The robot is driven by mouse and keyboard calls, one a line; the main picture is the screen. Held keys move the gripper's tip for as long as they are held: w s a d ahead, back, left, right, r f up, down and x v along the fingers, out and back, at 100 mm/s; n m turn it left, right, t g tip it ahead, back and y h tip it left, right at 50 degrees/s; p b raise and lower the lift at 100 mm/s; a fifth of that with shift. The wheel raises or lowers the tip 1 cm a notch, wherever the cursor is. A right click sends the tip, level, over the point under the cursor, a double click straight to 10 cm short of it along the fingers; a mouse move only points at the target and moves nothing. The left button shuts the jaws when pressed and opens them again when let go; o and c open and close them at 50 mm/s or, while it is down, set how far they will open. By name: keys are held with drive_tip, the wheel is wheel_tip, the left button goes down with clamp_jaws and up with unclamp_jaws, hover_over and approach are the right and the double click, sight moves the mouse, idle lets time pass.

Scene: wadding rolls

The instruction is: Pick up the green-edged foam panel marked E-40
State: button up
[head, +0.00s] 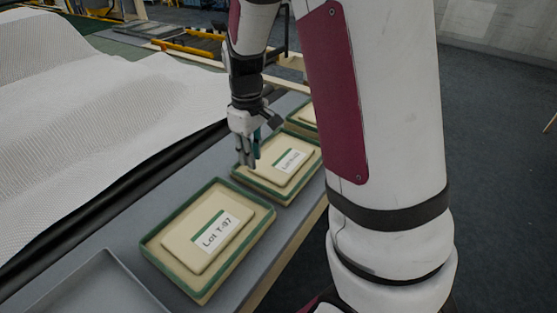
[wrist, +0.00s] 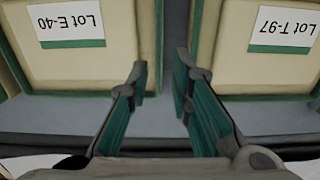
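The foam panel marked Lot E-40 is cream with a green-striped white label. It lies in a green-rimmed tray, the middle one in the head view (head: 284,168). In the wrist view the E-40 panel (wrist: 80,66) fills the upper left, its label upside down. My gripper (head: 248,160) hangs at the left edge of that tray, hiding part of it. In the wrist view my gripper (wrist: 161,72) has its two teal-padded fingers apart with nothing between them. They point at the gap between the E-40 and T-97 trays.
A like panel marked Lot T-97 (head: 214,238) lies in the nearer tray. A third green-rimmed tray (head: 302,122) is partly hidden behind my arm. An empty grey tray (head: 100,290) sits at the lower left. White wadding (head: 90,110) spreads beyond a black rail on the left.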

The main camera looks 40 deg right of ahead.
sight(257, 182)
wheel_tip(257, 182, down, 3)
drive_tip(key=shift+f, duration=0.1)
drive_tip(key=shift+s+d+f+p, duration=0.1)
drive_tip(key=shift+s+f+p, duration=0.1)
drive_tip(key=shift+f, duration=1.1)
drive_tip(key=shift+s+d+f+p, duration=0.1)
drive_tip(key=shift+f+p, duration=0.05)
drive_tip(key=shift+f, duration=1.15)
clamp_jaws()
